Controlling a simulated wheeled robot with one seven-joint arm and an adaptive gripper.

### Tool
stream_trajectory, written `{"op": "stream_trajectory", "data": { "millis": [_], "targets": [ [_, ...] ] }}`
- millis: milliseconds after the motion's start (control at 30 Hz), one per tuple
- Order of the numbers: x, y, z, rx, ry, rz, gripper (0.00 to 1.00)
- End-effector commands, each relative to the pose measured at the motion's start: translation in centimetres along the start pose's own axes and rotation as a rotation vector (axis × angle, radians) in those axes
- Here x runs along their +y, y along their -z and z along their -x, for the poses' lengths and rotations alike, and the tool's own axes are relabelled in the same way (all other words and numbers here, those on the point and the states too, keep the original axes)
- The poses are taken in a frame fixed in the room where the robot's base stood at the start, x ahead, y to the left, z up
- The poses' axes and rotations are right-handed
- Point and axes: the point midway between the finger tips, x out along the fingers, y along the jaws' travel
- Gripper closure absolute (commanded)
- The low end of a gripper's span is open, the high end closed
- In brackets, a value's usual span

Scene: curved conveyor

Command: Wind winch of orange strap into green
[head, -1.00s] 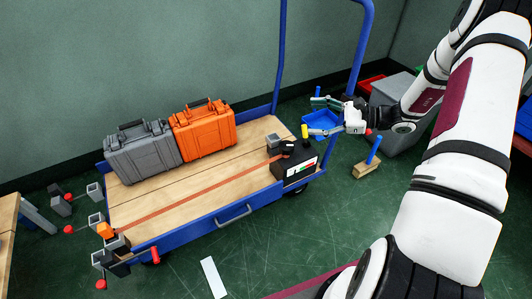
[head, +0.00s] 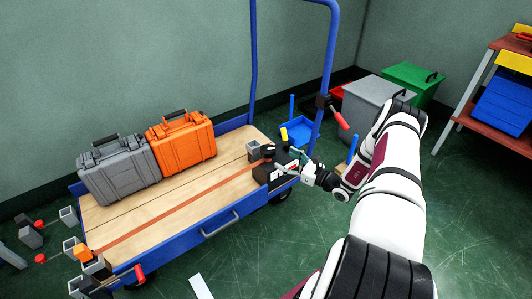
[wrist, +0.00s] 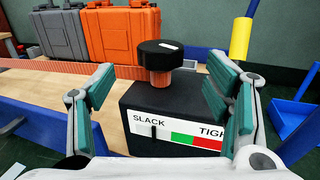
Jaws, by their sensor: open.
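The winch is a black box (head: 268,173) on the right end of the blue cart, with a black round knob (wrist: 160,54) on an orange stem. Its front label (wrist: 150,122) reads SLACK at left and part of TIGHT at right. Below are white, green and red bands, and a dark pointer (wrist: 153,131) stands in the white part, left of the green. The orange strap (head: 180,206) runs along the deck to the winch. My gripper (wrist: 158,95) is open and empty at the winch, its teal-padded fingers left and right of the knob in the wrist view, apart from it.
An orange case (head: 182,140) and a grey case (head: 118,168) stand on the deck behind the strap. A yellow cylinder (wrist: 240,38) stands up close beyond my right finger. A red-handled part (head: 338,119) is on the cart's blue handle frame. Grey and green bins stand behind.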

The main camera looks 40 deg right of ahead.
Motion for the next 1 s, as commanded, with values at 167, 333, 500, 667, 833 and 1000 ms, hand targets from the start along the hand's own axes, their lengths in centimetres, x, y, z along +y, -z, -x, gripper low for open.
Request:
{"op": "stream_trajectory", "data": {
  "millis": [167, 333, 500, 667, 833, 1000],
  "targets": [
    [0.1, 0.2, -3.8, -0.001, -0.005, 0.004, 0.29],
    [0.1, 0.2, -6.8, -0.001, -0.003, 0.003, 0.29],
    [0.1, 0.1, -8.8, 0.000, -0.003, 0.002, 0.29],
    [0.0, 0.0, -9.6, 0.000, -0.002, 0.002, 0.29],
    [0.0, -0.1, -9.7, 0.000, -0.001, 0.001, 0.29],
    [0.0, -0.1, -9.7, 0.000, -0.001, 0.001, 0.42]
  ]
}}
